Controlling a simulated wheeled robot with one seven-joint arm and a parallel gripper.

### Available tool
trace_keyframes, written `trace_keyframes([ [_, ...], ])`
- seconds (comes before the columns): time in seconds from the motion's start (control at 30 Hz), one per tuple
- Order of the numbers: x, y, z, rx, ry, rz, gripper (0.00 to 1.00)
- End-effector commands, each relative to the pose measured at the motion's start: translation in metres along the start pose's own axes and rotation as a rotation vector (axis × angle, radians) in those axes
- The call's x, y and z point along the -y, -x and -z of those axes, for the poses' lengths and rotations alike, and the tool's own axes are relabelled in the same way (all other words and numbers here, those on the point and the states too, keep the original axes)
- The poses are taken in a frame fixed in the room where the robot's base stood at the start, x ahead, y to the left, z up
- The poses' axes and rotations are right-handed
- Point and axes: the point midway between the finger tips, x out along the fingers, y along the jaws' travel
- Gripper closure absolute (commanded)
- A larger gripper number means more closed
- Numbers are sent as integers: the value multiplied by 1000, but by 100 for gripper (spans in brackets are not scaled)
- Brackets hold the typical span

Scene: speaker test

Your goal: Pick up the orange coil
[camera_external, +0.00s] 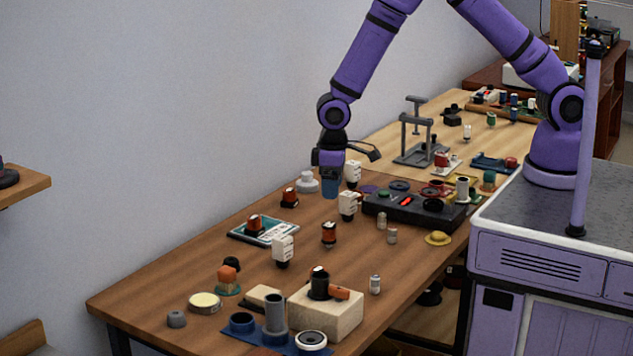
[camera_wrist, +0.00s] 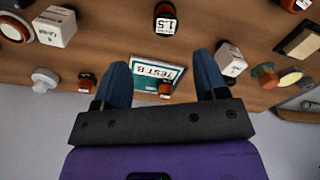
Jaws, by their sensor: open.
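Several orange to red-brown coil-like parts stand on the wooden table; I cannot tell for certain which is the orange coil. The brightest orange one (camera_external: 228,274) sits on a teal base at the near left; it also shows in the wrist view (camera_wrist: 265,74). A darker one (camera_external: 254,221) stands on the TEST B card, seen between my fingers in the wrist view (camera_wrist: 165,89). Others are a labelled one (camera_external: 329,234) and one near the wall (camera_external: 289,197). My gripper (camera_external: 331,188) is open and empty above the table, its blue fingers apart in the wrist view (camera_wrist: 163,80).
White blocks (camera_external: 283,249) stand around the coils. A black panel (camera_external: 405,211) with a red light lies right of my gripper. A beige block (camera_external: 327,314) and a blue tray (camera_external: 240,338) are at the near end. The wall runs along the table's back edge.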

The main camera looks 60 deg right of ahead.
Motion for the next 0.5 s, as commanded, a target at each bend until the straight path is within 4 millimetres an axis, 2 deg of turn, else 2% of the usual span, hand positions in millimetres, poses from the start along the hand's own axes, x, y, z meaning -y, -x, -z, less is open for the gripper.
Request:
trace_keyframes([
  [0.03,5,-11,0,7,7,-2,34],
  [0.2,12,-29,0,17,15,-4,34],
  [0.5,12,-70,0,17,15,-4,34],
])
